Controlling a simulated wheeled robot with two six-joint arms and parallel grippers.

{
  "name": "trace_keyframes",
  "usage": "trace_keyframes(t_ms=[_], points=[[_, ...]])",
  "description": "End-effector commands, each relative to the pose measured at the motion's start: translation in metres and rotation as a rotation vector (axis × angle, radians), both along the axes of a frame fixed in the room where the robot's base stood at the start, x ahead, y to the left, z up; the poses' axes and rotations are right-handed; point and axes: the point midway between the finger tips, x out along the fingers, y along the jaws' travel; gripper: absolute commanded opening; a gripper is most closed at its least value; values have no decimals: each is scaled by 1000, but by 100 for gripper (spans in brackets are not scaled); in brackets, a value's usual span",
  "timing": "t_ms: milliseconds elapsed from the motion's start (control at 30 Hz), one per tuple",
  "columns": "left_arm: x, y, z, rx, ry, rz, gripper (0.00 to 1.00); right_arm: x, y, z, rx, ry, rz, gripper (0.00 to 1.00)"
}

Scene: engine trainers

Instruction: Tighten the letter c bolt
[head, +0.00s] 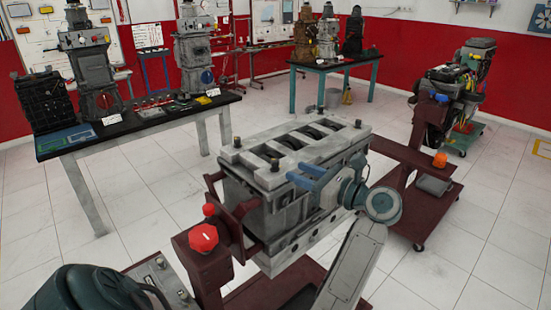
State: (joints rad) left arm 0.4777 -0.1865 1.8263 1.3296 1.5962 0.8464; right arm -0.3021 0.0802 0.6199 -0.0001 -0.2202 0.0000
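A grey engine block (262,190) is held on a dark red stand (208,272) in the middle of the head view. Several dark bolts stand on its top face, among them one at the left corner (237,143), one at the near edge (275,165) and one at the right corner (358,124). No letter is legible, so I cannot tell which bolt is c.
A red knob (203,238) sticks up from the stand's front. A black-topped table (140,123) with engine parts stands at left, another table (345,64) at the back. An engine on a wheeled stand (455,95) is at right. White tiled floor between them is clear.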

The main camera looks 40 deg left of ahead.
Motion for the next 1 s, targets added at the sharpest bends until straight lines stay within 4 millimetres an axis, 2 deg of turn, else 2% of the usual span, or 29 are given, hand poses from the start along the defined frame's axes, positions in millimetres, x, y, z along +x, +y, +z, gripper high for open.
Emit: trace_keyframes(t_ms=[33, 300, 500, 900, 933, 1000], points=[[-1, 10, 5, 6, 2, 2, 36, -1, -3, 9, -3, 1, 1, 36], [-6, 55, 5, 7, 5, 2, 36, 0, -6, 31, -6, 1, 2, 36], [-7, 75, 2, 5, 4, 1, 36, 0, -4, 39, -4, 0, 2, 36], [-8, 81, 0, 3, 3, 0, 36, 2, 7, 40, 7, -3, -2, 36], [-8, 81, 0, 3, 3, 0, 34, 2, 7, 40, 7, -3, -2, 36], [-7, 81, 0, 3, 3, 0, 21, 2, 6, 40, 6, -3, -2, 36]])
